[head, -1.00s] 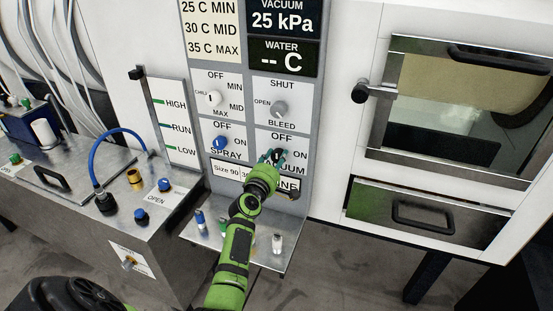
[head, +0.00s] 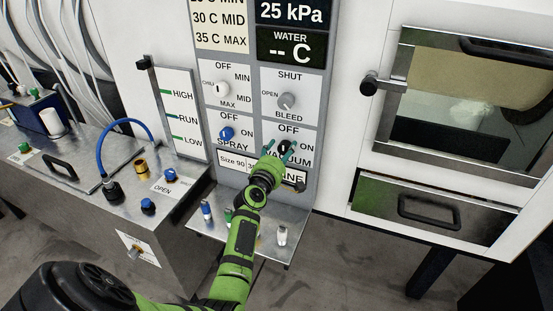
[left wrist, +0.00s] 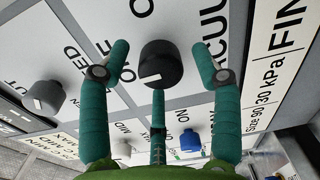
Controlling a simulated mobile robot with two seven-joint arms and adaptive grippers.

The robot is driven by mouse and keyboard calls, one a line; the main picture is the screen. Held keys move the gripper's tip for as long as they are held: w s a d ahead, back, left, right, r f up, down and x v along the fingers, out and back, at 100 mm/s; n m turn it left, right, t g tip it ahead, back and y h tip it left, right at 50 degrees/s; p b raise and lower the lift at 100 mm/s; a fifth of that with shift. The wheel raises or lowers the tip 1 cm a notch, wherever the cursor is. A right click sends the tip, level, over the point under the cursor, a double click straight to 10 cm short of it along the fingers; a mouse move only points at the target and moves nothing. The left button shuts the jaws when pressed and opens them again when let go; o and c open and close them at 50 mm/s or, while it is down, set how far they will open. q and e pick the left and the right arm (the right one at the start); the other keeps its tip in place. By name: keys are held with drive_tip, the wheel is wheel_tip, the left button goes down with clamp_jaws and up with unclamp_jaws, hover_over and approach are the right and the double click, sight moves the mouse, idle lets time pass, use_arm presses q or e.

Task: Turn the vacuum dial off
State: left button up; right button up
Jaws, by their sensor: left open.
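The black vacuum dial (head: 285,146) sits on the upright panel, with OFF above it and ON to its right. In the left wrist view the round dial (left wrist: 160,65) shows a white mark near its lower edge. My left gripper (head: 279,148) is at the dial, open. In the left wrist view its teal fingers (left wrist: 160,58) stand on both sides of the dial with gaps, and a third finger is below it. The vacuum display (head: 291,12) reads 25 kPa. My right gripper is not in view.
The blue spray dial (head: 226,134) is left of the vacuum dial, and the grey bleed dial (head: 286,101) is above it. A metal shelf (head: 268,246) with small bottles is below. A windowed door (head: 388,84) and a drawer (head: 380,226) are at right.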

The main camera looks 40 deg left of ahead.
use_arm(q)
drive_tip(key=v, duration=1.1)
drive_tip(key=shift+s, duration=0.35)
